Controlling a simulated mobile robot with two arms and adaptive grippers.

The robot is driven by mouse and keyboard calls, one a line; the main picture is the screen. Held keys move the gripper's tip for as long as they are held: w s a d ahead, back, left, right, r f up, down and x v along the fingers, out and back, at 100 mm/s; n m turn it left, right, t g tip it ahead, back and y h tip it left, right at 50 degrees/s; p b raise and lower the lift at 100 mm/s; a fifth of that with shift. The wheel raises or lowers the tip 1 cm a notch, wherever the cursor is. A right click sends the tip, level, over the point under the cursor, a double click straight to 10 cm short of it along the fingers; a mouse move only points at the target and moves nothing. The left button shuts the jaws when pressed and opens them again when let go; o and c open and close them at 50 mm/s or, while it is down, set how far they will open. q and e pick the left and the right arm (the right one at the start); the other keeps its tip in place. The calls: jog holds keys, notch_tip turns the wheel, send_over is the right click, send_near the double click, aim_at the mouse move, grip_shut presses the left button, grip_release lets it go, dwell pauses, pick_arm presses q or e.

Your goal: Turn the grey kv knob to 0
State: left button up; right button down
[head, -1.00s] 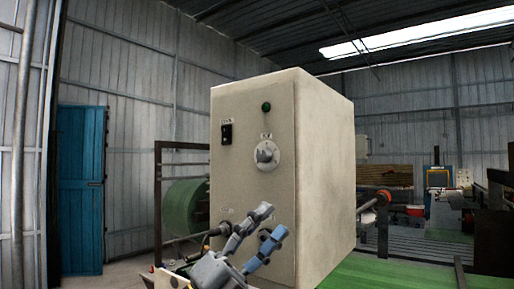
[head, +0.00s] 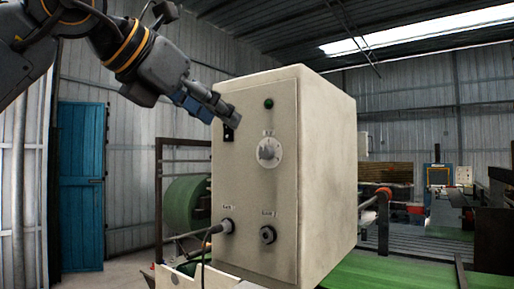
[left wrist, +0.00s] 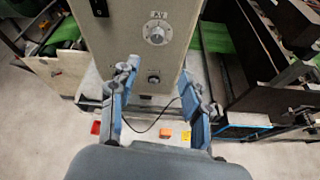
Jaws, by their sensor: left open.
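The grey kv knob (head: 268,152) sits on a round white dial on the front of a beige cabinet (head: 326,180). Its exact setting is too small to read. In the left wrist view the knob (left wrist: 157,32) is at top centre, beyond the fingertips. My left gripper (head: 226,108) comes in from the upper left, in front of the cabinet's upper left front edge, above and left of the knob. It is open and empty; its two blue fingers (left wrist: 160,70) are spread apart in the left wrist view. My right gripper is not in view.
A green lamp (head: 268,103) is above the knob, and a black switch (head: 228,134) shows just under my left gripper. Below are a plugged cable connector (head: 225,226) and a dark round fitting (head: 267,235). A green roll (head: 186,205) stands left behind the cabinet.

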aim_at(263, 153)
pick_arm(q)
jog(key=p+x, duration=0.5)
jog(key=x, duration=0.8)
jog(key=shift+w+a+r, duration=0.15)
jog(key=shift+a, duration=0.05)
jog(key=shift+w+d+f, duration=0.2)
jog(key=shift+w+f, duration=0.1)
jog(key=shift+w, duration=0.05)
jog(key=shift+c, duration=0.2)
grip_shut()
